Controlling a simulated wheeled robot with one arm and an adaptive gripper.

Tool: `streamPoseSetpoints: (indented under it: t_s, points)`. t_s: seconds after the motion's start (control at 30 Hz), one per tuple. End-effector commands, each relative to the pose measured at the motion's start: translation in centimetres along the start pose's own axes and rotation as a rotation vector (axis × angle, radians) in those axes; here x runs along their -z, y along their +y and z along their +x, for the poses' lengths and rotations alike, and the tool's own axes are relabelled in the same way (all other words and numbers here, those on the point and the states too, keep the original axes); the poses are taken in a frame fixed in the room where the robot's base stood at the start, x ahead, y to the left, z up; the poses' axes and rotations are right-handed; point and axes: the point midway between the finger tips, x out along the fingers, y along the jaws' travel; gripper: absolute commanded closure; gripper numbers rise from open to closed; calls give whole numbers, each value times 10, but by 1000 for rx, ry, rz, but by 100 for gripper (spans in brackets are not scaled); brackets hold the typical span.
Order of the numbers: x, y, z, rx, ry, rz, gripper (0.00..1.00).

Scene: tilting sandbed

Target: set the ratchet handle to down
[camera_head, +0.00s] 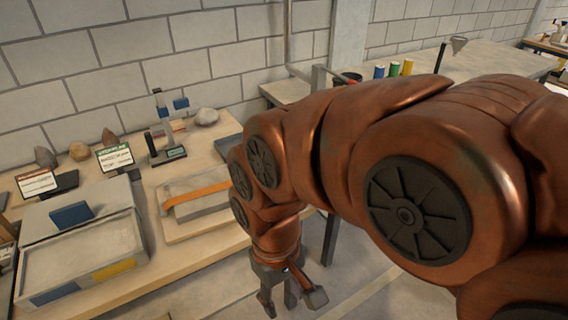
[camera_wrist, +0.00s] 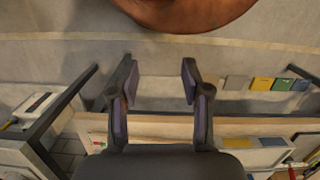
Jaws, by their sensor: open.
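My gripper (camera_head: 291,293) hangs in the lower middle of the head view, off the front edge of the bench, with its fingers apart. In the wrist view its two fingers (camera_wrist: 158,82) are open with nothing between them. A grey tray unit (camera_head: 133,232) stands on the bench at the lower left, apart from my gripper. It has a pale bed, a blue block (camera_head: 71,215) at the back and blue and yellow pieces on its front edge. I cannot pick out the ratchet handle for certain in either view, so its position cannot be told.
A grey block with an orange strip (camera_head: 200,194) lies on a board right of the tray unit. Rocks (camera_head: 206,116), label cards (camera_head: 114,157) and a small stand (camera_head: 164,131) are behind. My arm covers much of the right side. Open floor (camera_head: 365,278) lies below my gripper.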

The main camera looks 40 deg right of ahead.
Motion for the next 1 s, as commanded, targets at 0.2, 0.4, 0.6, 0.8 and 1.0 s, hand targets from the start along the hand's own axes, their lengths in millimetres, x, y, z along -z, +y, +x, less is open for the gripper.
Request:
streamPoseSetpoints:
  t_s: [0.2,0.4,0.6,0.8,1.0]
  points:
    - [51,6,-25,27,15,28,52]
    - [111,24,-48,58,35,65,52]
    - [172,52,-65,88,64,106,52]
    - [228,89,-73,116,90,148,52]
    - [279,136,-73,139,115,192,52]
